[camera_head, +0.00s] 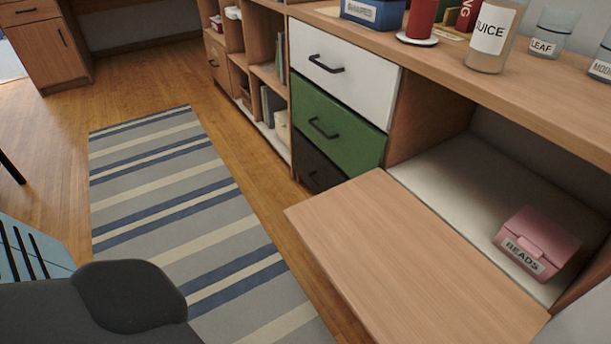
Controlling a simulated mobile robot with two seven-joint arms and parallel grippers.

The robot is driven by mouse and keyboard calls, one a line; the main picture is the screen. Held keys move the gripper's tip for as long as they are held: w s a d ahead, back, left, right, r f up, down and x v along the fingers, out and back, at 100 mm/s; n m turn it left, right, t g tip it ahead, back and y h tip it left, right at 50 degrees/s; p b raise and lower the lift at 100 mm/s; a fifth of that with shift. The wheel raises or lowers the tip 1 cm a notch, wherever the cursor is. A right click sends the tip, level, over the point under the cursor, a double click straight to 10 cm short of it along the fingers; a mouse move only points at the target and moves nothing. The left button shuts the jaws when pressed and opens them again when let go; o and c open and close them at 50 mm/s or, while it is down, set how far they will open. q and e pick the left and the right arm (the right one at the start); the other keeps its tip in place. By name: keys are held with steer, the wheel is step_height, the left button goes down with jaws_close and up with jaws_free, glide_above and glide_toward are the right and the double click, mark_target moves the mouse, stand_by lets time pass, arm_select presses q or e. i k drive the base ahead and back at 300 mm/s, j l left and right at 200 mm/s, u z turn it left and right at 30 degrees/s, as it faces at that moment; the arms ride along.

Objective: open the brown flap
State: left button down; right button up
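The brown flap (405,265) is a light wood panel at the lower right. It is folded down and juts out from the cabinet, roughly level with the compartment floor. The compartment (460,175) behind it stands open, with a pale floor. A pink box labelled BEADS (537,243) sits inside it at the right. Nothing of mine touches the visible part of the flap, whose near end is cut off by the frame. A dark grey rounded part of my arm shows at the lower left. Neither gripper is in view.
White (345,70), green (338,122) and black (318,170) drawers are shut left of the compartment. The countertop (480,80) holds a juice bottle (493,35), a red candle (421,20) and jars. A striped rug (180,200) covers clear floor.

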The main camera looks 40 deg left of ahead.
mark_target(406, 275)
steer(key=k+l, duration=0.6)
steer(key=k+l+u, duration=0.1)
steer(key=k, duration=0.15)
